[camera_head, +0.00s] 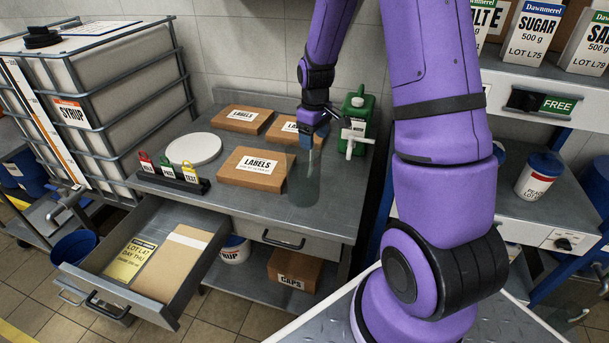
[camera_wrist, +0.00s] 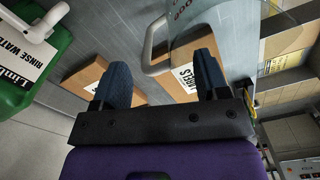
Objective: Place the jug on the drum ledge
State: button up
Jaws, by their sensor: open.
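A clear, see-through jug (camera_head: 303,187) stands upright near the front right corner of the grey workbench. In the wrist view the jug (camera_wrist: 208,35) is just beyond my gripper (camera_wrist: 160,65), with its handle lying ahead of and roughly between the two fingers. My gripper (camera_head: 313,137) is open and empty above the back of the jug; I cannot tell whether a finger touches it. I cannot make out which surface is the drum ledge.
Label boxes (camera_head: 252,169), a white round plate (camera_head: 193,149) and a tag holder (camera_head: 172,180) stand on the bench. A green rinse-water container (camera_head: 358,119) stands close to my gripper. An open drawer (camera_head: 150,262) juts out in front. Shelves with packets stand right.

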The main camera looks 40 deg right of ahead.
notch_tip(320, 180, down, 3)
jog(key=shift+r, duration=0.15)
jog(key=shift+c, duration=0.5)
grip_shut()
jog(key=shift+r, duration=0.1)
